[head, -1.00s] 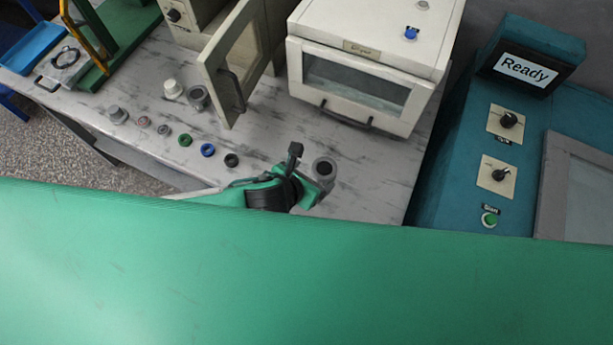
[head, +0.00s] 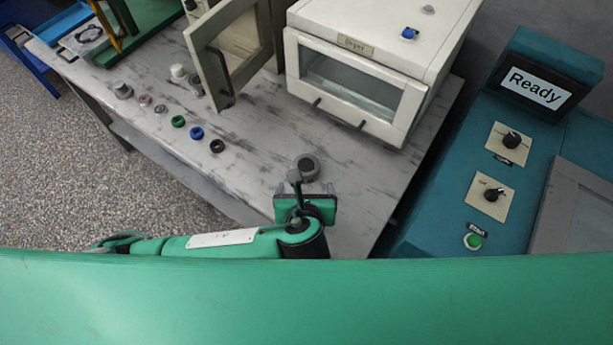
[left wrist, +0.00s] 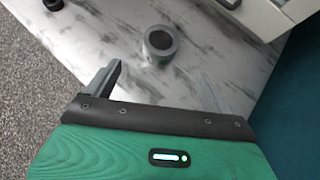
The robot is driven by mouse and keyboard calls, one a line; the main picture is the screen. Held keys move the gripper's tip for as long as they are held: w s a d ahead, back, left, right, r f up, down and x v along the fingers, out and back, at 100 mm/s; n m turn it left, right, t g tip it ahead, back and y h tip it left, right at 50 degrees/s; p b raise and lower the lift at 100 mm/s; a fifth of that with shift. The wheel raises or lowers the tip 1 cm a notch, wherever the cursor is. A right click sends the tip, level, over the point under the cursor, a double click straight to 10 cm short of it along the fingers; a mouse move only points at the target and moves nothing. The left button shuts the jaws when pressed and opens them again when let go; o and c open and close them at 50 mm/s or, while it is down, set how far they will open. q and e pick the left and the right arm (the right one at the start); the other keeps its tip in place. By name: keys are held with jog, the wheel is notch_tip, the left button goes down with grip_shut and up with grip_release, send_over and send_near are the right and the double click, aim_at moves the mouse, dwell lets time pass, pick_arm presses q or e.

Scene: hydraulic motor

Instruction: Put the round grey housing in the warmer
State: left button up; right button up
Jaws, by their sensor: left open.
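The round grey housing (head: 307,167) stands on the marbled table, its dark round opening facing up. It also shows in the left wrist view (left wrist: 160,43), just beyond the fingers. My left gripper (head: 304,192) is on the near side of the housing. In the left wrist view its two fingers (left wrist: 160,85) are spread with only bare table between them, and the housing is apart from them. A cream box with an open door (head: 240,50) stands at the back; its label is not visible, so I cannot tell whether it is the warmer. My right gripper is not in view.
Several small parts, including a green ring (head: 178,121), a blue ring (head: 196,133) and a black ring (head: 217,146), line the table's left side. A teal cabinet (head: 450,170) reading "Ready" stands at right.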

aim_at(307, 167)
pick_arm(q)
jog(key=x, duration=0.6)
jog(key=shift+w+a+f, duration=0.15)
jog(key=shift+w+a, duration=0.1)
jog(key=shift+w, duration=0.05)
jog(key=shift+w+f, duration=0.25)
jog(key=shift+w, duration=0.05)
jog(key=shift+w+d+f, duration=0.1)
jog(key=shift+w+f, duration=0.15)
jog(key=shift+w, duration=0.15)
jog(key=p+x, duration=0.1)
jog(key=x, duration=0.3)
jog(key=shift+w+d, duration=0.1)
jog(key=shift+d, duration=0.1)
jog(key=shift+w+f, duration=0.25)
jog(key=shift+c, duration=0.3)
jog(key=c, duration=1.1)
jog(key=shift+c, duration=1.3)
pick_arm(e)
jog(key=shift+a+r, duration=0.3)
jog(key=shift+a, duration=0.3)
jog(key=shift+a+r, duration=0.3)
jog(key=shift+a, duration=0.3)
pick_arm(q)
jog(key=shift+r, duration=0.15)
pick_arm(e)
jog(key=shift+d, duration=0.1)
